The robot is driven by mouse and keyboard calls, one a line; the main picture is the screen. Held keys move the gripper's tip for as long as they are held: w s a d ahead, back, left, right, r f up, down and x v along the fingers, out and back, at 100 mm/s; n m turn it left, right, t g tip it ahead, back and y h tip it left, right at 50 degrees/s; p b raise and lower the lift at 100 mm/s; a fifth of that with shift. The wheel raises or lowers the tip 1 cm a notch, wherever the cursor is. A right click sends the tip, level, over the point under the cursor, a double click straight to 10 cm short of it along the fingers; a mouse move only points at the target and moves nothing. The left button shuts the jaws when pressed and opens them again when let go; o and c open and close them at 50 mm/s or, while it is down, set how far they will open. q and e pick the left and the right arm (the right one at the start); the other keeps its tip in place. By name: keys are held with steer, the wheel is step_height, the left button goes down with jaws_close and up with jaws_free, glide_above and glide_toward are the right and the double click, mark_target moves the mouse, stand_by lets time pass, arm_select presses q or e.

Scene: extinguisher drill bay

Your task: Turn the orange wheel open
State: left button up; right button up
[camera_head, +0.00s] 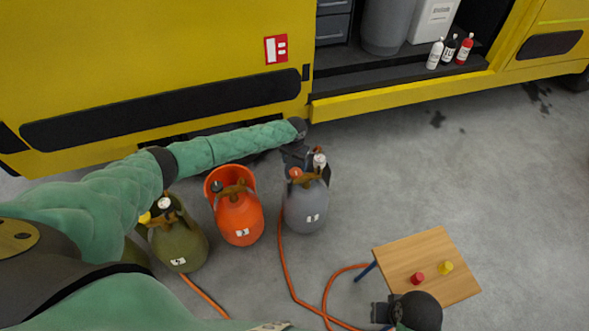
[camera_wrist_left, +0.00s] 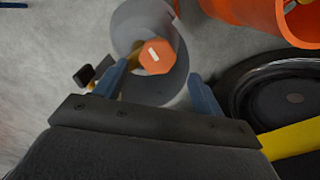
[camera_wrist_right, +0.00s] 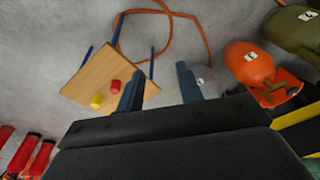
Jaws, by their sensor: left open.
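The orange wheel (camera_head: 296,172) sits on top of the grey cylinder (camera_head: 307,206), which stands upright on the floor. In the left wrist view the orange wheel (camera_wrist_left: 157,55) is faceted with a white mark on its face. My left gripper (camera_head: 297,156) is over the top of the grey cylinder; its fingers (camera_wrist_left: 158,80) are open, one on either side of the wheel. I cannot tell whether they touch it. My right gripper (camera_head: 383,312) is near the low wooden table; in its own view its fingers (camera_wrist_right: 160,85) are apart with nothing between them.
An orange cylinder (camera_head: 240,218) and an olive cylinder (camera_head: 179,246) stand left of the grey one. An orange hose (camera_head: 284,262) runs along the floor. The wooden table (camera_head: 440,247) holds a red piece (camera_head: 417,278) and a yellow piece (camera_head: 446,267). The yellow vehicle (camera_head: 150,60) is behind.

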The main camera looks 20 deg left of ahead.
mark_target(295, 171)
arm_select(q)
steer(key=f, duration=0.3)
steer(key=shift+d+f, duration=0.15)
steer(key=shift+d, duration=0.05)
steer(key=shift+f, duration=0.7)
arm_select(e)
steer(key=shift+w+f, duration=0.15)
steer(key=shift+f, duration=0.45)
steer(key=shift+w+f, duration=0.15)
steer(key=shift+f, duration=0.45)
arm_select(q)
steer(key=c, duration=1)
steer(key=shift+o, duration=0.2)
arm_select(e)
steer(key=shift+r, duration=0.15)
arm_select(q)
steer(key=shift+p, duration=0.4)
